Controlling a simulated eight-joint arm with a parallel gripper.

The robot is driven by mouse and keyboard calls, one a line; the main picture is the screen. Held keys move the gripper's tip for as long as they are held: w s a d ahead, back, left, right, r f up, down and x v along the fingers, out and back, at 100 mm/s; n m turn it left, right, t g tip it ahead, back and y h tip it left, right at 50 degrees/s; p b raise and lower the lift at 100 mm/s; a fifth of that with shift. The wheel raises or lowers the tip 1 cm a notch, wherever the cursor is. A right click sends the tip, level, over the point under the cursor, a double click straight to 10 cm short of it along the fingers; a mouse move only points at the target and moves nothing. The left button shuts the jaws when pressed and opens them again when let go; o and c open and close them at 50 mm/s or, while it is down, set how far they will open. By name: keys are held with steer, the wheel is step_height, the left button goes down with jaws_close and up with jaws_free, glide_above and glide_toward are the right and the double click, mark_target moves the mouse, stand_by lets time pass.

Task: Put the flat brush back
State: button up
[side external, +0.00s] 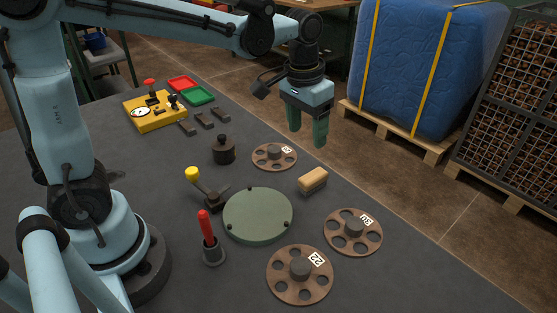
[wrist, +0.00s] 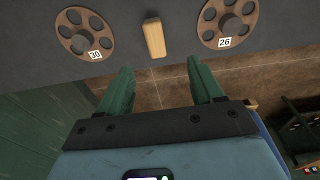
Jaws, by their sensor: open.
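The likely flat brush is a small block with a pale wooden top (side external: 313,180) and a darker underside. It lies on the dark table between two brown discs. It also shows in the wrist view, where the wooden block (wrist: 154,38) lies ahead of the fingertips, near the table edge. My gripper (side external: 307,137) hangs above and behind the block in the side view, fingers pointing down. Its two green fingers are apart and empty, as the wrist view also shows (wrist: 161,70). No marked resting place for the brush can be made out.
A round green plate (side external: 258,216) lies left of the brush. Brown holed discs (side external: 300,275) surround it. A red-handled tool stands in a dark cup (side external: 213,252). A yellow-knobbed lever (side external: 205,190) and a dark weight (side external: 223,152) stand nearby. A yellow box (side external: 153,112) stands farther back.

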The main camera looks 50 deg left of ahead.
steer(key=s+a+t, duration=0.4)
steer(key=s+t, duration=0.1)
steer(key=s, duration=0.5)
steer(key=shift+s+f+t, duration=0.2)
steer(key=shift+t, duration=0.2)
